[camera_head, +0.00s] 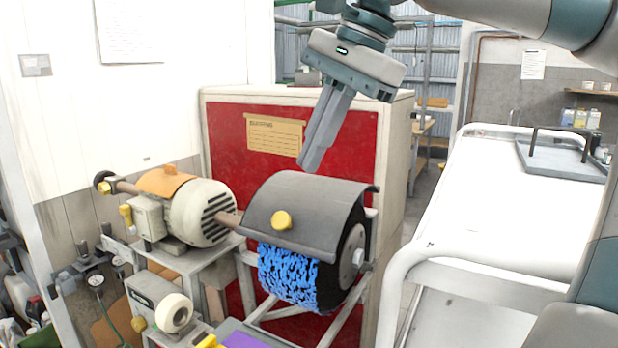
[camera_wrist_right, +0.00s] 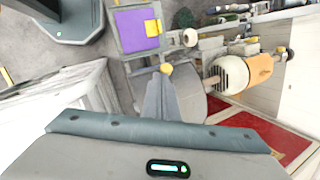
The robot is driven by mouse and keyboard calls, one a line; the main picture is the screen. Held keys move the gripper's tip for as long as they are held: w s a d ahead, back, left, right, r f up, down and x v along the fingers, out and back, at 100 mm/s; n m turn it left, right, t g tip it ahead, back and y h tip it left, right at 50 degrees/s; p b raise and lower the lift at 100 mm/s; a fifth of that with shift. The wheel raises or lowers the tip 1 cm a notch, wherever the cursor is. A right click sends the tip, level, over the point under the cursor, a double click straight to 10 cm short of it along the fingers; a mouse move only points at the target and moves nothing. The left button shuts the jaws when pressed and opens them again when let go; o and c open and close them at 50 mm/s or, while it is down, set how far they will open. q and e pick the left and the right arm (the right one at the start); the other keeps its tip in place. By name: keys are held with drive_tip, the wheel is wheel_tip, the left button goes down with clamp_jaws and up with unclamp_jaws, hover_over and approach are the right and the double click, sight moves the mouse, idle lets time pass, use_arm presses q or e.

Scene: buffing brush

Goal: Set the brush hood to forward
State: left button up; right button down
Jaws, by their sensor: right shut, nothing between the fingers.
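The brush hood (camera_head: 312,205) is a dark grey curved cover with a yellow knob (camera_head: 282,220) on its front face. It sits over the top of the blue bristle brush (camera_head: 290,278), whose lower front shows below it. My right gripper (camera_head: 311,166) is shut and empty, pointing down just above and behind the hood's top. In the right wrist view, the shut fingers (camera_wrist_right: 162,80) appear over the hood (camera_wrist_right: 190,98), with the yellow knob (camera_wrist_right: 166,68) just beyond the tips. I cannot tell whether the fingers touch the hood. My left gripper is not in view.
A motor (camera_head: 200,212) with an orange cover stands left of the hood on the same shaft. A red panel cabinet (camera_head: 235,150) stands behind. A white cart (camera_head: 490,215) is at the right. A purple pad (camera_head: 245,340) is low in front.

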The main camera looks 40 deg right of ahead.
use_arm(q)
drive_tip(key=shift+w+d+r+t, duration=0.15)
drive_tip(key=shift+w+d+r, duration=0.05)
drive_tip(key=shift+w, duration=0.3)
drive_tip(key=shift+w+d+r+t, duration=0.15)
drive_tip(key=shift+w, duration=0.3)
use_arm(e)
drive_tip(key=r, duration=0.1)
drive_tip(key=s+r, duration=0.1)
drive_tip(key=r, duration=0.1)
drive_tip(key=shift+s+a+r, duration=0.1)
drive_tip(key=shift+s+a, duration=0.15)
drive_tip(key=shift+s, duration=0.1)
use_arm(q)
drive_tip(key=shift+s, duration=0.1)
